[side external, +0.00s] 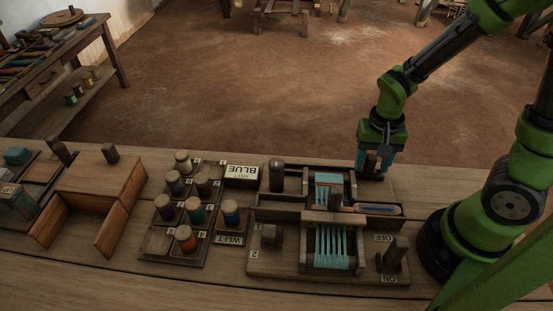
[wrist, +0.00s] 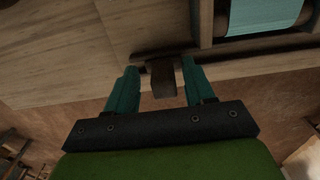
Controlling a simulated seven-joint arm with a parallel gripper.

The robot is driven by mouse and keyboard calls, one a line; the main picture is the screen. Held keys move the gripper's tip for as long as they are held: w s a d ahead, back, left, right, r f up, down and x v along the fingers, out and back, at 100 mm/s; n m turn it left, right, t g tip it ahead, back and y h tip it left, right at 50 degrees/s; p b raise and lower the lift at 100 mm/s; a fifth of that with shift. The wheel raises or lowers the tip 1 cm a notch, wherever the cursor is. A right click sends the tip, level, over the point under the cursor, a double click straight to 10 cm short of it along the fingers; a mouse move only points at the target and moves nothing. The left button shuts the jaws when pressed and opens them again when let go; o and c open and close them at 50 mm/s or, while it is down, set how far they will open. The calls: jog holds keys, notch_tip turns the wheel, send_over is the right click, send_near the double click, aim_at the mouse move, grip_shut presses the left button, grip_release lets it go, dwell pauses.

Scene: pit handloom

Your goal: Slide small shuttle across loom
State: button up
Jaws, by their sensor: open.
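The small loom (side external: 257,267) lies on the bench with teal warp threads (side external: 331,243) running through its middle. A small shuttle (side external: 379,209), wooden with a blue centre, lies in the crosswise channel at the loom's right side. My gripper (side external: 371,164) is at the loom's far right edge, beyond the shuttle and pointing down. In the wrist view its teal fingers are apart, with a dark brown wooden peg (wrist: 163,79) between them and gaps on both sides. The shuttle cannot be made out in the wrist view; a teal roll (wrist: 262,15) shows there.
A rack of coloured spools (side external: 170,254) and a BLUE label card (side external: 243,171) sit left of the loom. An ON/OFF lever (side external: 395,252) stands at its near right. An upright peg (side external: 277,176) and a knob block (side external: 271,235) stand on its left side.

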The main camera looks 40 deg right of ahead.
jog(key=shift+r, duration=3.25)
jog(key=shift+n, duration=0.3)
jog(key=a+r+n+t+y, duration=0.1)
jog(key=a+r+n+t, duration=0.1)
jog(key=r, duration=0.5)
jog(key=s+a+r+n+t+y, duration=0.1)
jog(key=a+r+n+t, duration=0.1)
jog(key=r+t, duration=0.3)
notch_tip(320, 180, up, 2)
jog(key=shift+s+a+r, duration=0.1)
jog(key=shift+s+a, duration=0.05)
jog(key=shift+s, duration=0.15)
